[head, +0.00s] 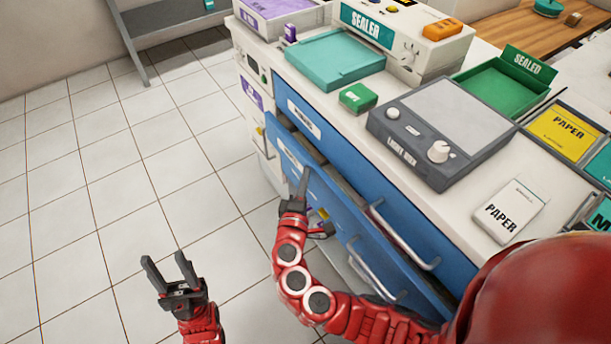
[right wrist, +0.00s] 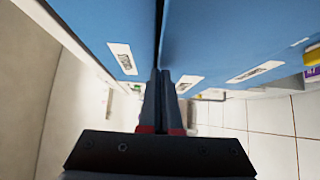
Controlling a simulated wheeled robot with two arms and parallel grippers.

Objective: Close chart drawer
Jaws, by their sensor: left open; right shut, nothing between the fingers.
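The lower blue drawer (head: 325,205) of the cabinet stands partly pulled out, with a dark gap behind its top edge and a metal handle (head: 372,272) on its front. Its label is too small to read surely. My right gripper (head: 303,172) is shut and empty, its fingertips at the drawer's front near the top edge; whether they touch cannot be told. In the right wrist view the shut fingers (right wrist: 160,74) point at blue panels with a dark gap between them. My left gripper (head: 166,258) is open and empty above the floor, apart from the cabinet.
The upper blue drawer (head: 345,165) looks shut. The worktop carries a light box (head: 440,105), teal tray (head: 330,58), green box (head: 357,97), sealer (head: 405,35) and paper packs (head: 510,208). The tiled floor (head: 90,190) at left is clear.

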